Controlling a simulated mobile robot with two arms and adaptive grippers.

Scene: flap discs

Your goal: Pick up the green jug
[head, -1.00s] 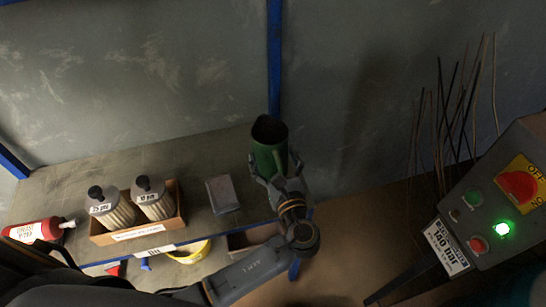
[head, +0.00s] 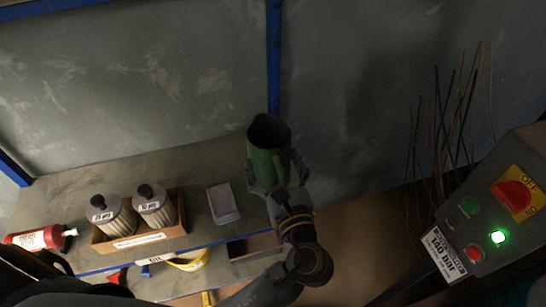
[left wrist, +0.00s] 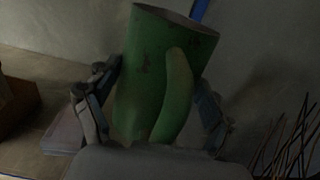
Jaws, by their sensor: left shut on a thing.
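The green jug (head: 268,148) is near the right end of the shelf in the head view, with its dark open mouth showing at the top. In the left wrist view the jug (left wrist: 143,75) fills the middle, slightly tilted, with its handle facing the camera and a few dark worn spots. My left gripper (head: 275,180) is shut on the jug, with a finger on each side of its body. The fingers also show in the left wrist view (left wrist: 150,108). The jug's base is hidden by the gripper, so I cannot tell whether it touches the shelf. My right gripper is not in view.
On the shelf (head: 90,180) are a box (head: 140,238) with two filter canisters, a red bottle (head: 38,238) and a grey block (head: 223,203). A yellow object (head: 190,262) sits below. A control box (head: 500,210) and thin rods (head: 450,125) stand at right.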

